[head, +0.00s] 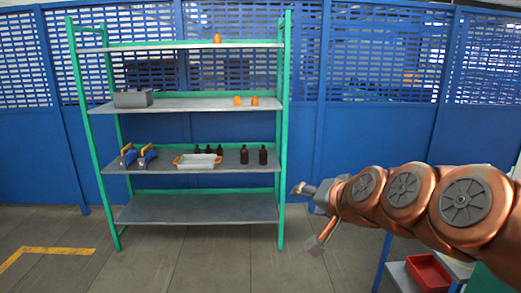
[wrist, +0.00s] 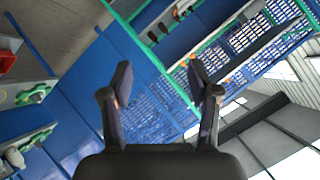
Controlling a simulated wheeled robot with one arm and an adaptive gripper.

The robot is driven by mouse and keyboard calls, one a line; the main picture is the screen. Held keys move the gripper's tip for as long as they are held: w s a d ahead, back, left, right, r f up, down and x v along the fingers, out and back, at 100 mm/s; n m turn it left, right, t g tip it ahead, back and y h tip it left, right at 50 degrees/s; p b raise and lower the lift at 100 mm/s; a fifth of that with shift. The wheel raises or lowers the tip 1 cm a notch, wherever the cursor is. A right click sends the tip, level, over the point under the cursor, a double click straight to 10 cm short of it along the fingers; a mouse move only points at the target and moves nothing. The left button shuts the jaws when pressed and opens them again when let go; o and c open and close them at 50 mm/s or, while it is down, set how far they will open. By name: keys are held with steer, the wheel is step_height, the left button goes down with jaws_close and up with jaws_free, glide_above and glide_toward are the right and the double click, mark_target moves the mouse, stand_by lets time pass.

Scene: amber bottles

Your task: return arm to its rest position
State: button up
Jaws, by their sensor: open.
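My arm reaches in from the right in the head view, with my gripper (head: 312,217) at its left end, in front of and to the right of the shelf rack. In the wrist view my gripper (wrist: 160,95) is open, with its two dark fingers apart and nothing between them. Several amber bottles stand on the rack's third shelf; two dark ones (head: 254,156) are at its right, and smaller ones (head: 208,149) stand behind a white tray (head: 197,161).
The green-framed rack (head: 198,208) stands against blue mesh panels (head: 350,130). A red bin (head: 429,273) is at lower right. Floor (head: 200,255) before the rack is clear.

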steer(key=s+d+f+n+g+h, duration=0.1)
steer(key=s+f+n+g+h, duration=0.15)
steer(key=s+f+g, duration=0.85)
steer(key=s+d+f, duration=0.2)
steer(key=s+f, duration=0.1)
steer(key=s, duration=0.4)
steer(key=s+d+f+n+g+h, duration=0.1)
steer(key=s+d+f, duration=0.1)
steer(key=s, duration=0.5)
steer(key=s+d+f+n+g+h, duration=0.1)
steer(key=s+d+f, duration=0.1)
steer(key=s+f, duration=0.2)
steer(key=s, duration=0.2)
steer(key=shift+s+d+f, duration=0.3)
steer(key=shift+s+f, duration=0.05)
steer(key=shift+s, duration=0.05)
